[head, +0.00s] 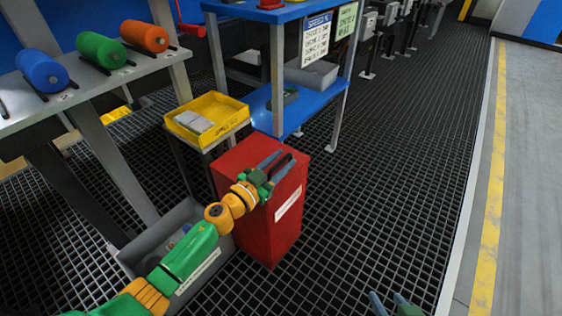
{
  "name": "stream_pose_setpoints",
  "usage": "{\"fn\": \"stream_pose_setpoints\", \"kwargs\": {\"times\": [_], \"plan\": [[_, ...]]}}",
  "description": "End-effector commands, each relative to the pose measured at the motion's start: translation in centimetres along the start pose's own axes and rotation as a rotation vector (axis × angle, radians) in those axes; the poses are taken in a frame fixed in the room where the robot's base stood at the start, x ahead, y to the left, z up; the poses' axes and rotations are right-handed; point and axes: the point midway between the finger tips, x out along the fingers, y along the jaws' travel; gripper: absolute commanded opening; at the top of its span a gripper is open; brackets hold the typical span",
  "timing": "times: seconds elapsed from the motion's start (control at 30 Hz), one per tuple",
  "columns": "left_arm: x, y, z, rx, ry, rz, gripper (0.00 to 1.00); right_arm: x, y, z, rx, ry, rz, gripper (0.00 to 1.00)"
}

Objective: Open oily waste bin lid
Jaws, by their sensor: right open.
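The red bin (283,232) stands in the middle of the head view, with a white label on its front side. Its lid (240,163) looks flat and closed. My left gripper (280,160) is over the lid, its two grey fingers spread around a dark bar-like handle. I cannot tell whether they grip it. My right gripper (386,298) shows only partly at the bottom edge, open, over the grating and apart from the bin.
A yellow tray (235,122) sits on a stand behind the bin. A grey crate (203,272) with items lies left of it. A blue-shelved rack (300,112) stands behind. Blue, green and orange rollers (101,49) rest on a bench. The grating to the right is clear.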

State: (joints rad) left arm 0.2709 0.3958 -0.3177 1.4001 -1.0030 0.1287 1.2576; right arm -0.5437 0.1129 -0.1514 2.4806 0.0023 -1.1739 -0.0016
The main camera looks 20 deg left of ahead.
Motion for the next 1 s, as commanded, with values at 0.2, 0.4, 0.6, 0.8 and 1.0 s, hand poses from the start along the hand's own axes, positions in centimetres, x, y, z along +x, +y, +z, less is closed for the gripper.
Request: {"fn": "stream_pose_setpoints", "kwargs": {"times": [0.2, 0.4, 0.6, 0.8, 1.0], "plan": [[-0.01, -0.02, 0.00, 0.000, 0.000, 0.000, 0.00, 0.00, -0.01, 0.03, 0.000, -0.001, 0.000, 0.50], [-0.02, -0.04, -0.01, 0.001, 0.000, -0.001, 0.00, 0.00, -0.02, 0.05, 0.000, -0.002, -0.001, 0.50], [-0.02, -0.06, -0.01, 0.001, 0.000, -0.001, 0.00, 0.00, -0.03, 0.07, 0.001, -0.003, -0.001, 0.50], [-0.02, -0.07, -0.01, 0.002, 0.000, -0.001, 0.00, 0.00, -0.03, 0.08, 0.001, -0.003, -0.001, 0.50], [-0.02, -0.08, -0.02, 0.002, 0.000, -0.001, 0.00, 0.00, -0.02, 0.08, 0.001, -0.003, -0.001, 0.50]]}}
